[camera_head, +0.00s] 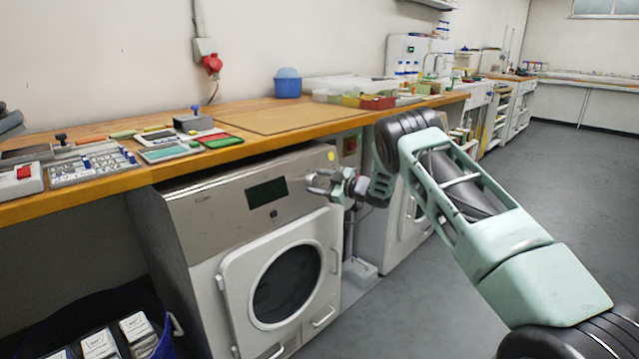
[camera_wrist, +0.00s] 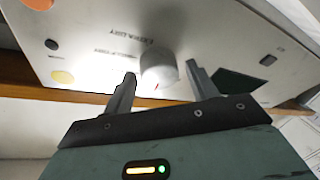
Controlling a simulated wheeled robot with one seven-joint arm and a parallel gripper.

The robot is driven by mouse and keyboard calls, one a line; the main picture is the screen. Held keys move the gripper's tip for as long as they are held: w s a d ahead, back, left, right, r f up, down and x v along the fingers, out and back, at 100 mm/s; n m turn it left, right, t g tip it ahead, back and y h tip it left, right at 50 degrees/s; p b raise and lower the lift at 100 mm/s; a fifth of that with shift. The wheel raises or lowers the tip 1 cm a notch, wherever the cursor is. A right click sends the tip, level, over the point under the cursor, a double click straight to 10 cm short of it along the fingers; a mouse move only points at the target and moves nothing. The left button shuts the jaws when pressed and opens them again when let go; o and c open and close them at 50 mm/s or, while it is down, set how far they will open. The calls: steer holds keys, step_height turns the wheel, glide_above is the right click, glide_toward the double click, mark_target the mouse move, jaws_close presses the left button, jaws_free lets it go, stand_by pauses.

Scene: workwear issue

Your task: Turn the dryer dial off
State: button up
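The dryer (camera_head: 222,268) stands under the wooden counter, its round glass door shut. Its grey control panel (camera_head: 205,211) carries a dark display (camera_head: 267,192). The dial (camera_wrist: 158,66) is a pale round knob on the panel with a small red mark on its lower side. In the wrist view my gripper (camera_wrist: 161,72) is open, one finger on each side of the dial, with gaps showing between fingers and knob. In the head view my gripper (camera_head: 321,184) is at the panel's right part, and I cannot make out the dial behind it.
The wooden counter edge (camera_head: 215,163) runs just above the panel, with trays and tools on it. A second white machine (camera_head: 377,239) stands to the right. A blue bin (camera_head: 170,338) with white boxes is at the lower left. Grey floor (camera_head: 420,300) is clear in front.

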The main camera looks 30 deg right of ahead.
stand_by(0.3)
steer(key=p+v, duration=0.1)
steer(key=v, duration=1.6)
steer(key=shift+s, duration=0.15)
steer(key=shift+d, duration=0.1)
